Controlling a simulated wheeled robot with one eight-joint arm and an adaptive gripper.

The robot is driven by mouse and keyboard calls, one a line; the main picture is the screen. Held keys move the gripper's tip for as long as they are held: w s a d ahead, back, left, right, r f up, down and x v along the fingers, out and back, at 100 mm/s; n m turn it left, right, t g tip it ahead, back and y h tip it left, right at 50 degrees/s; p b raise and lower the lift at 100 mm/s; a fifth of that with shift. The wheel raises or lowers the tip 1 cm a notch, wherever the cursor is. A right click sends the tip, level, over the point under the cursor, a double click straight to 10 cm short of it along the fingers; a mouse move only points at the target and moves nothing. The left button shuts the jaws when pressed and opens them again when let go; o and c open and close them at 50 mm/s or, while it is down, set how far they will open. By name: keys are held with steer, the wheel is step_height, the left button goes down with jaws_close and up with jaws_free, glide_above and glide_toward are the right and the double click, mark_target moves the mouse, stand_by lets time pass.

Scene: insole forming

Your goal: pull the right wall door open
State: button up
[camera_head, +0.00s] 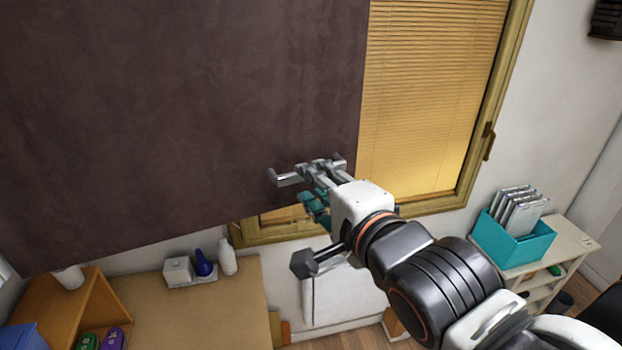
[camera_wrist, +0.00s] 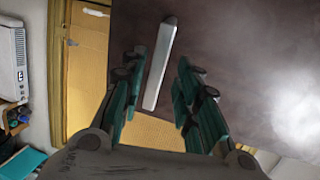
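The wall door is a large dark brown panel (camera_head: 180,110) filling the upper left of the head view. In the wrist view, the dark panel (camera_wrist: 240,50) fills the upper right. Its handle, a pale grey straight bar (camera_wrist: 160,65), lies near the panel's left edge. My gripper (camera_wrist: 159,75) is open, with one teal-padded finger on each side of the bar in the picture. The fingers look apart from the bar; I cannot tell how deep it sits between them.
A window with yellow blinds (camera_head: 430,100) is behind the panel's right edge. Below are a wooden desk (camera_head: 190,310) with small bottles (camera_head: 228,258) and an orange shelf box (camera_head: 50,300). A teal file holder (camera_head: 512,245) stands on a white shelf at right.

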steer(key=shift+v, duration=1.9)
steer(key=s+d+f+n+g+h+b, duration=0.1)
steer(key=d+f+n+b, duration=0.3)
steer(key=f+b, duration=0.9)
steer(key=s+d+f+n+g+h+b, duration=0.1)
steer(key=d+f+n+g+h+b, duration=0.2)
steer(key=d+f+b, duration=0.4)
steer(key=d+f+n+g+h+b, duration=0.2)
steer(key=d+f+n+b, duration=0.4)
steer(key=f+b, duration=1.3)
step_height(320, 180, down, 16)
steer(key=shift+s+f+g, duration=0.1)
steer(key=shift+s+g, duration=0.3)
steer(key=shift+g, duration=0.3)
